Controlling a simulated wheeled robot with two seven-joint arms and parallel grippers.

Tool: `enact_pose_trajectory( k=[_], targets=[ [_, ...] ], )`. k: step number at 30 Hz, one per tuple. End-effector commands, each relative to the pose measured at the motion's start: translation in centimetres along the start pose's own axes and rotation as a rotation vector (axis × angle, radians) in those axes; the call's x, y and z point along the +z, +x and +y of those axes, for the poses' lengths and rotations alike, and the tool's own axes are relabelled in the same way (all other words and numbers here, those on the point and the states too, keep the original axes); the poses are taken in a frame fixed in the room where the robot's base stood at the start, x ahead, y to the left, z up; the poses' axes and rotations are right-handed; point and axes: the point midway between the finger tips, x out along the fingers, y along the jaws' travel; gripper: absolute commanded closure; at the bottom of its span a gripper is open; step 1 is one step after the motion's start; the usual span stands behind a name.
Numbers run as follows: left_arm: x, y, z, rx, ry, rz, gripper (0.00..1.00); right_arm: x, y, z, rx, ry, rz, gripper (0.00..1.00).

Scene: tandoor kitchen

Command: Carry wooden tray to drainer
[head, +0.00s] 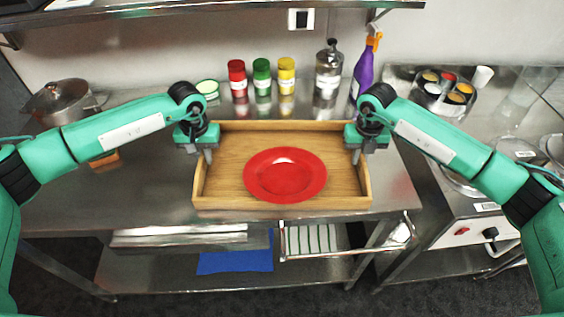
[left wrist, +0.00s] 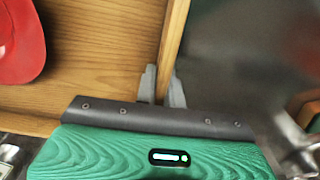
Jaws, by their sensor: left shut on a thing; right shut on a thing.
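The wooden tray (head: 226,203) is at the front of the steel counter, with a red plate (head: 285,175) lying in it. The tray (left wrist: 95,60) and part of the red plate (left wrist: 18,40) also show in the left wrist view. My left gripper (head: 208,157) is shut on the tray's left side wall; its fingers (left wrist: 160,88) straddle that wall in the left wrist view. My right gripper (head: 356,155) is shut on the tray's right side wall. I cannot tell whether the tray touches the counter. I cannot make out the drainer for certain.
Behind the tray stand red (head: 237,78), green (head: 262,77) and yellow (head: 286,76) jars, a steel bottle (head: 328,72) and a purple spray bottle (head: 365,68). A pot (head: 62,101) is at the left. A stove (head: 474,232) is at the right. A striped towel (head: 310,239) hangs in front.

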Motion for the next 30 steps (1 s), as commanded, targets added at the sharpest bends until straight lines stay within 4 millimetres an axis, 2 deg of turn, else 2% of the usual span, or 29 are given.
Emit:
enact_pose_trajectory(
  k=[18,30],
  targets=[
    [0.0,-0.1,0.0,-0.001,0.0,0.0,1.0,0.1,-0.1,0.0,0.0,0.0,-0.001,1.0],
    [-0.1,-1.1,0.0,0.0,-0.001,0.002,1.0,0.1,-1.2,0.0,0.001,0.0,-0.003,1.0]
  ],
)
